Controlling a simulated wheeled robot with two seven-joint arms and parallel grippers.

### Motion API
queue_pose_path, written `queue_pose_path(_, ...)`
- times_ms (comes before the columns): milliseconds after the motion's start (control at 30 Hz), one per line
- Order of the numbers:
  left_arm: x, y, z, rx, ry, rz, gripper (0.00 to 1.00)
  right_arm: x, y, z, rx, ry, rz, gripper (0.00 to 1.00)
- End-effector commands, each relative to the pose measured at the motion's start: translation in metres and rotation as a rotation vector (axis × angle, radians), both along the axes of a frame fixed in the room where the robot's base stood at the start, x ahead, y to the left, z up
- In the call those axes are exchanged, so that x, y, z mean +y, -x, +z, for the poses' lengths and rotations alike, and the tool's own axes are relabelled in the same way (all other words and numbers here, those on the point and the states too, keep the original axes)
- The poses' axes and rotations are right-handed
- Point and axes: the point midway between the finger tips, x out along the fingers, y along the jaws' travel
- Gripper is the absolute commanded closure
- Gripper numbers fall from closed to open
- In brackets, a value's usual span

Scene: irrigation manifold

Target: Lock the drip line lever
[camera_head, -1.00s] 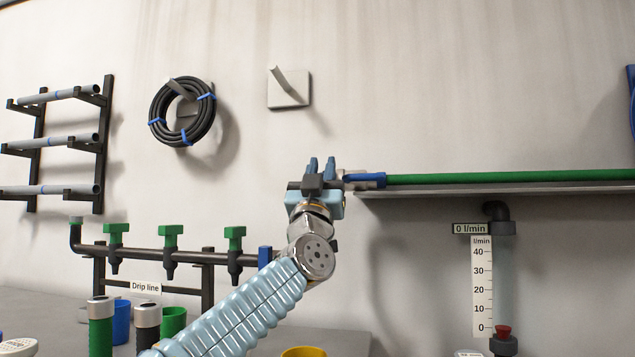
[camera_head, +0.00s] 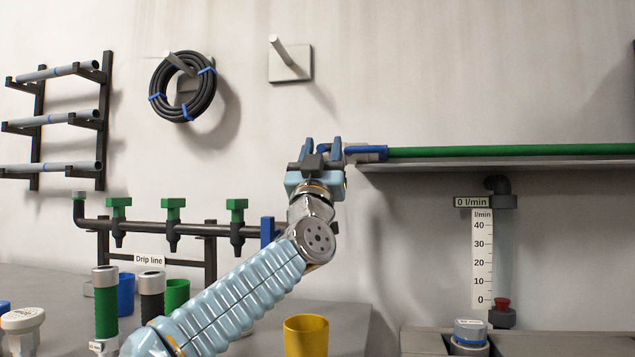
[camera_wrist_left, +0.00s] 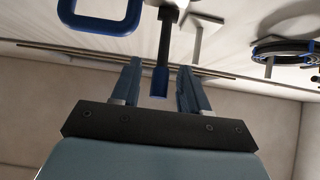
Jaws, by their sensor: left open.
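My left gripper (camera_head: 322,148) is open and points up in front of the wall, beside the left end of the shelf. A small blue handle-like piece (camera_head: 352,150) shows just right of its fingers, at the end of a blue fitting (camera_head: 372,154) on a green pipe (camera_head: 500,151). In the left wrist view, a dark rod with a blue tip (camera_wrist_left: 160,83) shows between the open fingers (camera_wrist_left: 159,72); no contact is visible. I cannot tell whether it is the lever. The "Drip line" label (camera_head: 149,260) is below the manifold pipe (camera_head: 150,228). My right gripper is out of view.
The shelf (camera_head: 520,165) runs right from the gripper. Green valves (camera_head: 173,211) sit on the manifold, with a blue part (camera_head: 267,231) behind my arm. A flow gauge (camera_head: 482,260) reads 0 l/min. A yellow cup (camera_head: 306,336) stands below my arm.

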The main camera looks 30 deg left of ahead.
Motion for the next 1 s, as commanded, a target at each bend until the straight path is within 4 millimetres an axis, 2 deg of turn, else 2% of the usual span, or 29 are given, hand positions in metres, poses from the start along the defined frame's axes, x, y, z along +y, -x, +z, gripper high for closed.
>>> queue_pose_path(33, -0.001, 0.008, -0.014, -0.001, 0.000, 0.000, 0.55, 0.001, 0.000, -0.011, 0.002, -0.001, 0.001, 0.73)
queue_pose_path(133, -0.006, 0.024, -0.033, 0.001, -0.002, -0.001, 0.55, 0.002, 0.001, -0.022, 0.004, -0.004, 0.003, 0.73)
queue_pose_path(433, -0.016, 0.065, -0.079, 0.002, 0.000, -0.001, 0.55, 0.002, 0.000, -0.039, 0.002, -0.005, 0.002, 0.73)
queue_pose_path(633, -0.020, 0.075, -0.091, 0.001, 0.000, -0.001, 0.55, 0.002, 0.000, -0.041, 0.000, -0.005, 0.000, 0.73)
queue_pose_path(1000, -0.020, 0.076, -0.091, 0.001, 0.000, 0.000, 0.55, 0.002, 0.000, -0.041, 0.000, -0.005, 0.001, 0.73)
